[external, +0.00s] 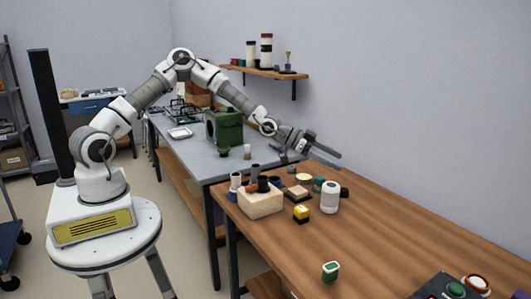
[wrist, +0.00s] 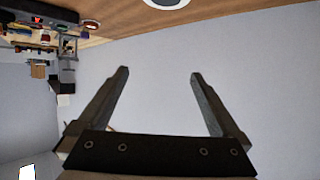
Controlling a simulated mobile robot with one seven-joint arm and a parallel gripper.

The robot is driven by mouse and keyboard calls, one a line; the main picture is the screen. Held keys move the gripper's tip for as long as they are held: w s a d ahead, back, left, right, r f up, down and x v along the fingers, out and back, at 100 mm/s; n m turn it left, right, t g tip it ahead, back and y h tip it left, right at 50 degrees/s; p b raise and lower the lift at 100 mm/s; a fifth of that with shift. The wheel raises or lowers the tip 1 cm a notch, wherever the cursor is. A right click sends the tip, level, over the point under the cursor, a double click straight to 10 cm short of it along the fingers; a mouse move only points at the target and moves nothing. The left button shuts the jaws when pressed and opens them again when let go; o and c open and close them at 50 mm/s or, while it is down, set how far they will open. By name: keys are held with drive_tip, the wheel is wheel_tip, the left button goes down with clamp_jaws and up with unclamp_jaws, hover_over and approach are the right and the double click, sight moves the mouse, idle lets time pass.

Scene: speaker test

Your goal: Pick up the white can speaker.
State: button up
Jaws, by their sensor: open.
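The white can speaker (external: 330,198) stands upright on the wooden table, among several small objects near the wall. In the wrist view, a white round thing with a dark centre (wrist: 168,3) is cut off by the top edge; it may be the speaker. My gripper (external: 338,161) is above the table, higher than the speaker and apart from it. In the wrist view my gripper (wrist: 160,73) has its two fingers spread wide, with only the wall seen between them.
A light wooden block (external: 261,203) holding dark cylinders stands left of the speaker. A yellow and black item (external: 301,214) is in front of it. A green and white item (external: 331,271) lies nearer the front edge. The table's middle right is clear. A wall shelf (external: 265,73) hangs behind.

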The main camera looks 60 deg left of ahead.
sight(338, 185)
drive_tip(key=f, duration=0.8)
drive_tip(key=shift+w+d+f+b, duration=0.2)
drive_tip(key=shift+f+b, duration=0.1)
drive_tip(key=shift+b, duration=0.1)
wheel_tip(338, 185, down, 4)
drive_tip(key=shift+r, duration=0.1)
drive_tip(key=shift+r+x, duration=0.25)
drive_tip(key=shift+x, duration=1.05)
drive_tip(key=shift+d, duration=0.15)
drive_tip(key=shift+r, duration=0.1)
clamp_jaws()
